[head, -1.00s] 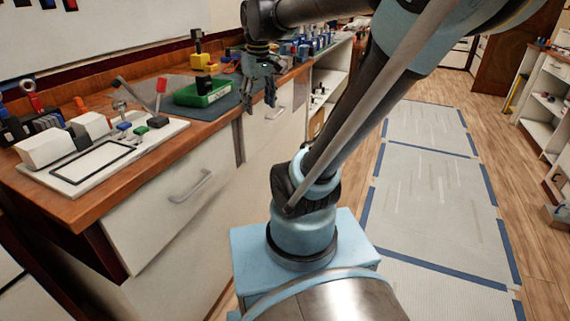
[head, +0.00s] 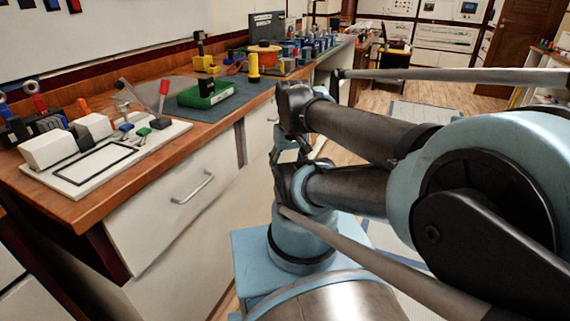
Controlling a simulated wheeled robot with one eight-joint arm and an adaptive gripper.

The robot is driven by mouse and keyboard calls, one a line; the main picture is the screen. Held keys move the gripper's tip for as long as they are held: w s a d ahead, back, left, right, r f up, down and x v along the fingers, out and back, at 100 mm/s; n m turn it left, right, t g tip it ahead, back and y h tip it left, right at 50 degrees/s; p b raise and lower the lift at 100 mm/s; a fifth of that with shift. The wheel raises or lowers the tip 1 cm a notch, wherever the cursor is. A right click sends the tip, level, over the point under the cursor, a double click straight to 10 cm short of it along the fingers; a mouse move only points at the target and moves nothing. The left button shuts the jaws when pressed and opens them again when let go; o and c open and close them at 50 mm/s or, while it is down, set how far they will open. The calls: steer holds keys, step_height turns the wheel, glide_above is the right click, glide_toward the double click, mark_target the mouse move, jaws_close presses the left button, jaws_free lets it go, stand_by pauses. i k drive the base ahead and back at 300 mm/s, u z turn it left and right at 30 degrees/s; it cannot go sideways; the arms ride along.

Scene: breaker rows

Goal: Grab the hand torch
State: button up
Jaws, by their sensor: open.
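An upright yellow cylinder with black ends (head: 253,66), which looks like the hand torch, stands on the workbench near the back of the dark mat. My gripper (head: 279,158) hangs in front of the bench's front edge, below and to the right of the torch in the picture. It is open and appears empty, apart from the torch. My own arm links partly hide the fingers.
Several small blue items stand farther back. A drawer handle (head: 192,187) sticks out from the bench front.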

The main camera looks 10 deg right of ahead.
mark_target(254, 76)
steer(key=k, duration=1.3)
steer(key=z, duration=0.65)
steer(key=i, duration=2)
steer(key=u, duration=0.65)
